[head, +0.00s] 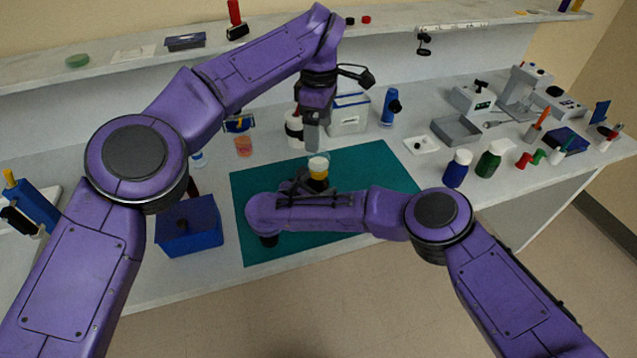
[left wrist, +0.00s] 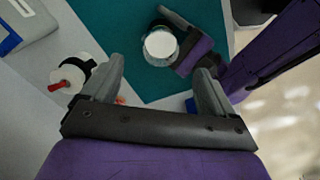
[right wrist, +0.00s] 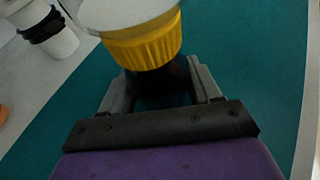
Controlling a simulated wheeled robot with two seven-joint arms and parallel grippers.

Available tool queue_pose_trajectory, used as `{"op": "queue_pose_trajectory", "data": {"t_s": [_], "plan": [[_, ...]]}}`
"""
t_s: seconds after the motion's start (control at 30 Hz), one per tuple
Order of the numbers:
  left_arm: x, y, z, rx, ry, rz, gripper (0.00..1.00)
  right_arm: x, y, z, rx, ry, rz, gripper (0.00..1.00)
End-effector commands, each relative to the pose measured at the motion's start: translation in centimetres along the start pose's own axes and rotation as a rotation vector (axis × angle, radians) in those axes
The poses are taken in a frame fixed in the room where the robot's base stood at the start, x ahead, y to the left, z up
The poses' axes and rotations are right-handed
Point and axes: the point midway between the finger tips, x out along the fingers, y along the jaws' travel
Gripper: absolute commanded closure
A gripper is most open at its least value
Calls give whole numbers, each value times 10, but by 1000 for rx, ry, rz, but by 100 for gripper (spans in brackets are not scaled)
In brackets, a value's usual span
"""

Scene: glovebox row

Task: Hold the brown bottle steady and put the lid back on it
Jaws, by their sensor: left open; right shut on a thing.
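The brown bottle (right wrist: 160,85) stands on the green mat (head: 385,165), its dark body between the fingers of my right gripper (right wrist: 160,90). A yellow ribbed lid (right wrist: 145,42) with a pale top sits over its neck; I cannot tell whether it is fully seated. In the head view the lid (head: 318,172) shows above my right gripper (head: 308,186), and the body is mostly hidden. In the left wrist view the lid's white top (left wrist: 160,44) shows, apart from my fingers.
A white bottle with dark bands (head: 294,130) stands close behind my left gripper, near a white box (head: 348,115). An orange beaker (head: 243,146) and a blue box (head: 190,228) are to the left. Blue and green bottles (head: 457,168) stand right. The mat's right part is clear.

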Motion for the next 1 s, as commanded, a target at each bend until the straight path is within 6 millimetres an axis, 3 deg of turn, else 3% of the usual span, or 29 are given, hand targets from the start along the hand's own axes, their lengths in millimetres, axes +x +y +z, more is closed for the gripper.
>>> {"op": "queue_pose_trajectory", "data": {"t_s": [0.13,0.4,0.43,0.5,0.83,1.0], "plan": [[-11,0,0,0,0,1,13,0,0,0,0,0,1,100],[-12,0,0,1,0,0,13,0,0,0,0,0,1,100],[-12,0,0,1,0,0,13,0,0,0,0,0,1,28],[-12,0,0,0,0,0,13,0,0,0,0,0,1,8],[-10,0,0,0,0,0,13,-4,1,0,0,0,2,8],[-1,0,0,0,0,0,13,-30,1,-2,-1,-4,6,8]]}}
